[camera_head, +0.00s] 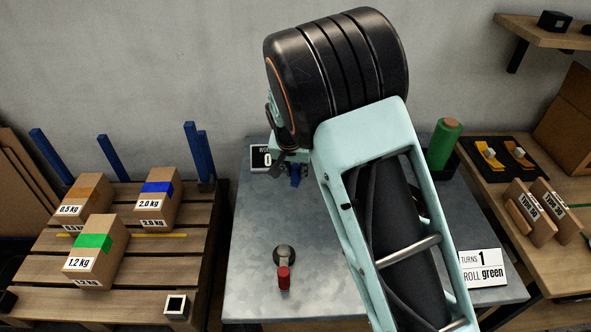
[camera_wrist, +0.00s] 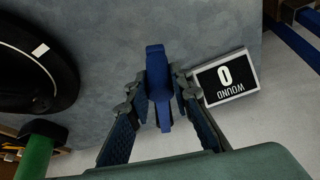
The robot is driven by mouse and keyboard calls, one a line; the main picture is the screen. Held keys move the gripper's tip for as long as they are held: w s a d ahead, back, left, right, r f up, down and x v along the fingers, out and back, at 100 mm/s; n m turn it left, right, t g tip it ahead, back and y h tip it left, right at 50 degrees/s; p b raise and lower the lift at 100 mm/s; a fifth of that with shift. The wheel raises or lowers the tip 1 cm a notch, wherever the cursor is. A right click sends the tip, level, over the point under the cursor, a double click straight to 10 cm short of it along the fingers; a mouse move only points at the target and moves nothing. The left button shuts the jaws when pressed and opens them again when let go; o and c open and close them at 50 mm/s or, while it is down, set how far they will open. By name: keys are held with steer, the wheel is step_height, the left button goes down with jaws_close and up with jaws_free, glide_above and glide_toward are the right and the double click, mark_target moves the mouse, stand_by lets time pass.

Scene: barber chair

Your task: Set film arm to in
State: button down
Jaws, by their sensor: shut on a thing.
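My gripper (camera_wrist: 160,88) is shut on a blue upright piece (camera_wrist: 157,62), which looks like the film arm's handle; its fingertips press on both sides. In the head view the blue piece (camera_head: 295,176) shows below my gripper (camera_head: 289,160), over the back left of the grey metal table (camera_head: 255,225). How the piece joins the rest is hidden. A round black disc (camera_wrist: 30,65) lies to the left in the wrist view; my arm mostly covers it in the head view. A green roll (camera_head: 443,143) stands at the table's back right and also shows in the wrist view (camera_wrist: 36,155).
A "WOUND 0" display (camera_wrist: 225,78) stands close to my right finger. A red-knobbed lever (camera_head: 284,277) sits at the table's front left. A card (camera_head: 482,268) reads "TURNS 1, ROLL green". Boxes (camera_head: 96,252) rest on a pallet at left; a wooden bench (camera_head: 500,225) is at right.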

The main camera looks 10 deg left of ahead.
steer(key=shift+d, duration=0.1)
steer(key=w+d+n+y+b, duration=0.1)
steer(key=w+d+n+b, duration=0.1)
steer(key=d, duration=1.1)
steer(key=shift+w+d+n+y+b, duration=0.35)
steer(key=shift+n+b, duration=0.35)
steer(key=shift+n, duration=0.5)
steer(key=shift+r, duration=0.1)
steer(key=c, duration=1.7)
jaws_free()
steer(key=shift+w, duration=0.1)
steer(key=shift+c, duration=0.2)
steer(key=v, duration=1.2)
